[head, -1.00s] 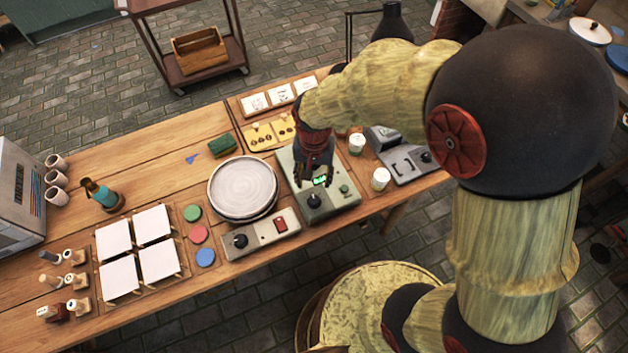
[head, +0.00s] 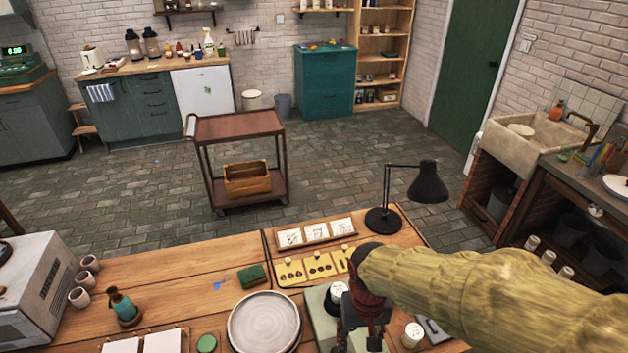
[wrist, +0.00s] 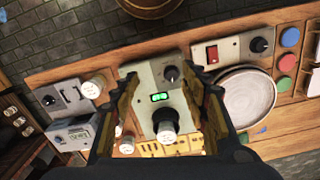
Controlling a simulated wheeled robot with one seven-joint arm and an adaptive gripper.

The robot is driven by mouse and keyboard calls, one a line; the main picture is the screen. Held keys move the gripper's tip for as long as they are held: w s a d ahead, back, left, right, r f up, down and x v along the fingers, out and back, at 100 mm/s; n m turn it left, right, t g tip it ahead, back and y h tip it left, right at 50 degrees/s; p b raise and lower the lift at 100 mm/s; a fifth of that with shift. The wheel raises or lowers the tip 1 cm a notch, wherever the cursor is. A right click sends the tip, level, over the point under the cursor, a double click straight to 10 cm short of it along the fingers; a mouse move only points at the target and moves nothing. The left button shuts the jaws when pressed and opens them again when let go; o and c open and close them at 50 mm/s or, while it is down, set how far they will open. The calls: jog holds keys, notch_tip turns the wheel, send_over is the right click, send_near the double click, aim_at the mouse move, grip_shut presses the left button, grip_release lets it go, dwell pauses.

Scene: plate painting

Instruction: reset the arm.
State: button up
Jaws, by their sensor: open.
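My arm (head: 500,275) reaches in from the right over the workbench in the head view. My gripper (head: 362,338) hangs above the grey-green device at the bench's right part, partly cut off by the lower edge. In the wrist view my gripper (wrist: 170,98) is open, with its fingers apart and nothing held between them. The device (wrist: 145,75) with a green lit display and a dark knob lies below and between the fingers. A white-topped dark cylinder (wrist: 166,122) also shows between the fingers, apart from them.
A round grey plate (head: 264,322) sits left of my gripper. A black desk lamp (head: 428,185) stands at the bench's back right. White-lidded jars (head: 412,334) are close to my gripper. A green sponge (head: 252,275) lies behind the plate.

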jog(key=s+d+r+t, duration=0.3)
jog(key=d+r, duration=0.1)
jog(key=r, duration=0.5)
jog(key=s+d+r+t, duration=0.2)
jog(key=s+d+r, duration=0.1)
jog(key=r, duration=0.6)
jog(key=shift+d+r+m+t, duration=0.15)
jog(key=shift+d+m+t, duration=0.25)
jog(key=shift+d, duration=0.45)
jog(key=shift+c, duration=0.4)
